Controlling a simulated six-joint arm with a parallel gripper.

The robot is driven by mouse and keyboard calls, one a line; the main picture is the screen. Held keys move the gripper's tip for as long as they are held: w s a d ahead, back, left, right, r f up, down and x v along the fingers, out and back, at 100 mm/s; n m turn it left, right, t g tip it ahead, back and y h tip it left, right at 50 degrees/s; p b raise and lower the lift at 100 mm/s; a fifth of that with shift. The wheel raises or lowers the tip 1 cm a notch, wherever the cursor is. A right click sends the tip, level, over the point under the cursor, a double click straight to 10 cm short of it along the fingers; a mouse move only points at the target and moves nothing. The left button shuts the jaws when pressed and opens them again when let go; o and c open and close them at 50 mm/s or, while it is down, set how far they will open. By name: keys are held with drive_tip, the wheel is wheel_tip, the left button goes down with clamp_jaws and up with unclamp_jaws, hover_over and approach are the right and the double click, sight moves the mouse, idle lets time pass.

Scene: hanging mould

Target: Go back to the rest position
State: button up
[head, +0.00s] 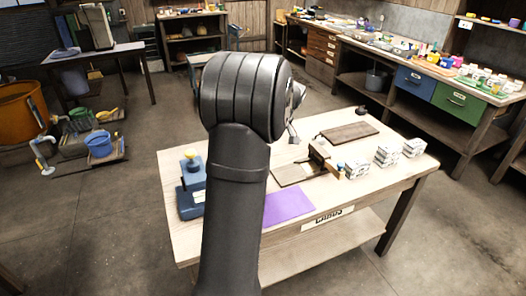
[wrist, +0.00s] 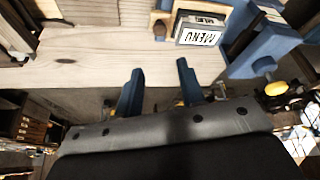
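My gripper (wrist: 160,68) shows in the wrist view with its two blue fingers apart and nothing between them. It is over the edge of the pale wooden worktable (wrist: 90,62), clear of the things on it. In the head view my arm stands up in front of the worktable (head: 352,212) and hides most of the gripper; only a small metallic part shows to the right of the arm's dark, rounded joint.
On the table are a blue device with a yellow knob (head: 190,195), a purple sheet (head: 289,206), a dark board (head: 348,132), a wooden stand (head: 320,158) and white stacks (head: 357,170). The blue device also shows in the wrist view (wrist: 262,40). Benches line the back wall.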

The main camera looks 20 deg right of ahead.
drive_tip(key=shift+v, duration=0.95)
drive_tip(key=shift+f, duration=0.1)
drive_tip(key=x, duration=1.7)
drive_tip(key=shift+f, duration=0.2)
drive_tip(key=shift+r, duration=0.1)
drive_tip(key=v, duration=1.7)
drive_tip(key=shift+r, duration=0.15)
